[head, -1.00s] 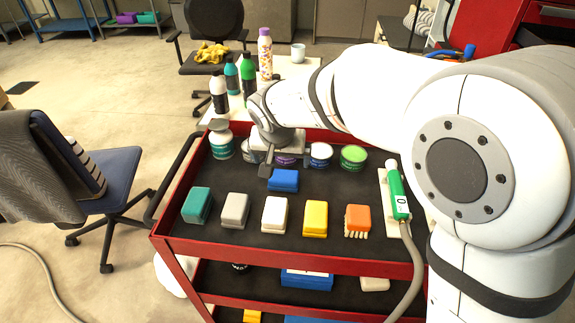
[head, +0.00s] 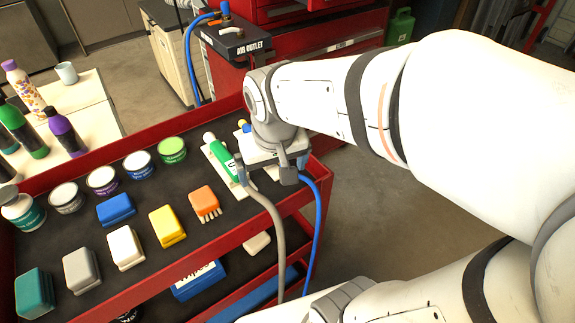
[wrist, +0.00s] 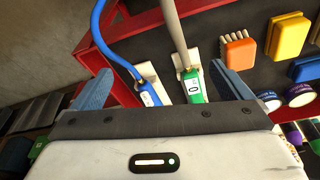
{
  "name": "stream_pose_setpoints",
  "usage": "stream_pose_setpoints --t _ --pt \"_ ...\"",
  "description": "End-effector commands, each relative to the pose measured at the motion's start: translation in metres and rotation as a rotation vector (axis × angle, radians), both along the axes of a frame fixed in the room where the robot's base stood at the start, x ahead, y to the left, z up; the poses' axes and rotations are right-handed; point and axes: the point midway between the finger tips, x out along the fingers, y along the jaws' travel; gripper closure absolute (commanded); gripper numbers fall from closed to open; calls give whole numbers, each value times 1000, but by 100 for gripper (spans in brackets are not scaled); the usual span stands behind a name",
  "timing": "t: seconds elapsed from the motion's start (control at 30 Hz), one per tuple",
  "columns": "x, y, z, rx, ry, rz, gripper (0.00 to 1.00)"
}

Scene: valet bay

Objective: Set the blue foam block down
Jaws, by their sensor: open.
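The blue foam block (head: 115,208) lies flat on the dark top shelf of the red cart, behind the white block and in front of the row of tins. It also shows at the right edge of the wrist view (wrist: 306,68). My gripper (head: 290,168) is at the right end of the cart, well apart from the block. In the wrist view my gripper (wrist: 162,80) has its two blue fingers spread wide with nothing held between them.
A green-handled tool (head: 224,160) with a grey hose and a blue tool (wrist: 149,94) with a blue hose sit in white holders near my gripper. Teal, grey, white (head: 125,247), yellow (head: 166,226) blocks and an orange brush (head: 204,202) line the shelf front.

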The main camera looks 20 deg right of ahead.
Motion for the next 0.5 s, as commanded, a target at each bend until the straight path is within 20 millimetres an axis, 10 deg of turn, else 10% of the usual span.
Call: stream_pose_setpoints --t 0.2,0.5 --pt "-44 -38 -9 19 20 -44 2" --pt "-49 -40 -11 21 24 -44 2"
